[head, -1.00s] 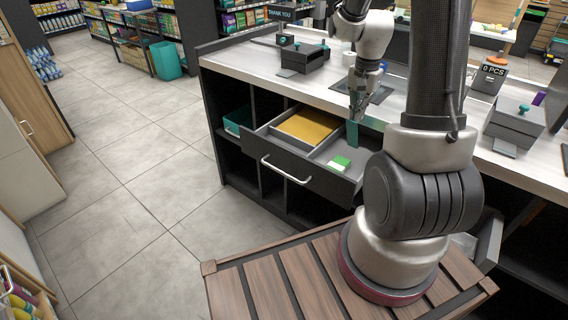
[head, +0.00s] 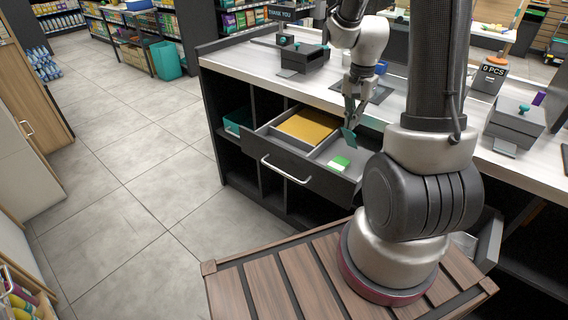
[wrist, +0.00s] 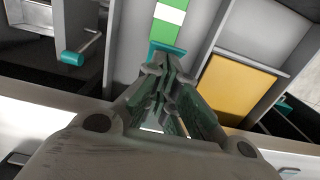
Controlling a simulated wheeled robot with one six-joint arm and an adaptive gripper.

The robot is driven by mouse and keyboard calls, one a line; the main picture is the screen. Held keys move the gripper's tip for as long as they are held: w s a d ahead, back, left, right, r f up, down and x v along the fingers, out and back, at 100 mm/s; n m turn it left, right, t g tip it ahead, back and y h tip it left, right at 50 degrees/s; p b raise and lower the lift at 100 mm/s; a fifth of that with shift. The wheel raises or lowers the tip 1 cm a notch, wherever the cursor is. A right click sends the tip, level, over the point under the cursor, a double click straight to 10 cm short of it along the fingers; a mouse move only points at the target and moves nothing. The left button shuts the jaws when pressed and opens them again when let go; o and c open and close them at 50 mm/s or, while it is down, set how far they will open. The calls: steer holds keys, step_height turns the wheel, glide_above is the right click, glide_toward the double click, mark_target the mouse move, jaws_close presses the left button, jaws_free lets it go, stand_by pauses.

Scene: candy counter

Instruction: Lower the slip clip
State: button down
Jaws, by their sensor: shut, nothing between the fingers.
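The slip clip appears to be the teal plate (head: 349,136) in the right-hand compartment of the open drawer (head: 268,178). It leans forward, tilted above a green-and-white slip stack (head: 340,163) lying on the compartment floor. In the wrist view, the teal edge of the clip (wrist: 168,46) shows just past my fingertips, close to the green-and-white stack (wrist: 168,18). My gripper (head: 351,122) is shut and empty, pointing down at the clip; it also shows in the wrist view (wrist: 163,68). My fingers hide part of the clip, so I cannot tell whether they touch it.
A yellow stack (head: 308,128) fills the drawer's left compartment, behind a thin divider. The white counter top (head: 232,61) runs behind the drawer. In the wrist view, a grey bar with a teal end (wrist: 72,57) stands left of the slip compartment. Open floor lies left of the counter.

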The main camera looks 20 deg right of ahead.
mark_target(346, 131)
steer(key=shift+s+a+f, duration=0.4)
steer(key=shift+a, duration=0.25)
steer(key=shift+s+a+f, duration=0.4)
steer(key=shift+a+f, duration=0.25)
steer(key=shift+a, duration=0.05)
steer(key=shift+a+f, duration=0.1)
steer(key=shift+s+a+f, duration=0.4)
steer(key=shift+a+f, duration=0.2)
steer(key=shift+f, duration=0.25)
